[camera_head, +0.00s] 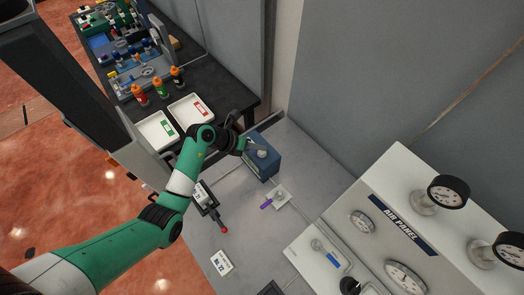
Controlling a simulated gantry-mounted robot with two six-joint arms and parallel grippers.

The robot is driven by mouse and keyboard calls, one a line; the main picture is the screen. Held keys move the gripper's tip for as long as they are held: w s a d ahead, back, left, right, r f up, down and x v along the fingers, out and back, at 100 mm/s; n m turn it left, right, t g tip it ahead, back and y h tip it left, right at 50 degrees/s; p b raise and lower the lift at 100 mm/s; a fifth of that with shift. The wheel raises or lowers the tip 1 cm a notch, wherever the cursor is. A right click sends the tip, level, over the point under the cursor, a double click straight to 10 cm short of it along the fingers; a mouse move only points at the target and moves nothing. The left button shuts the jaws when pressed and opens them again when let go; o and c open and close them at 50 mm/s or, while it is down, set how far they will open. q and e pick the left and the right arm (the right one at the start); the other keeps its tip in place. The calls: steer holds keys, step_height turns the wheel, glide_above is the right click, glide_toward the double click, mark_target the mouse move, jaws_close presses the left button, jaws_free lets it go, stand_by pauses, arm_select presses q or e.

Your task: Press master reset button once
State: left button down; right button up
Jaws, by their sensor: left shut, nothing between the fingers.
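A blue box (265,167) with a round pale button-like cap (262,153) on top stands on the grey work surface, near its back edge. I see no readable label on it, so I cannot tell for sure that it is the master reset button. My left gripper (249,148) is shut and empty. Its tips are at the upper left of the cap, very close to it in the picture. I cannot tell whether they touch it. My right gripper is out of view.
A purple-handled valve (267,205), a red-knobbed lever (223,229) and a label card (222,262) are on the grey surface. The white air panel (352,190) with gauges stands at right. Trays (172,102) and bottles (159,87) sit on the dark bench.

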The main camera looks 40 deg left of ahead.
mark_target(259, 154)
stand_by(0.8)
arm_select(q)
steer(key=shift+f, duration=0.4)
steer(key=shift+f, duration=0.45)
stand_by(0.4)
steer(key=shift+r+p, duration=0.85)
steer(key=shift+p, duration=0.25)
steer(key=shift+r, duration=0.1)
step_height(259, 154, up, 5)
steer(key=p, duration=0.5)
steer(key=shift+p, duration=0.4)
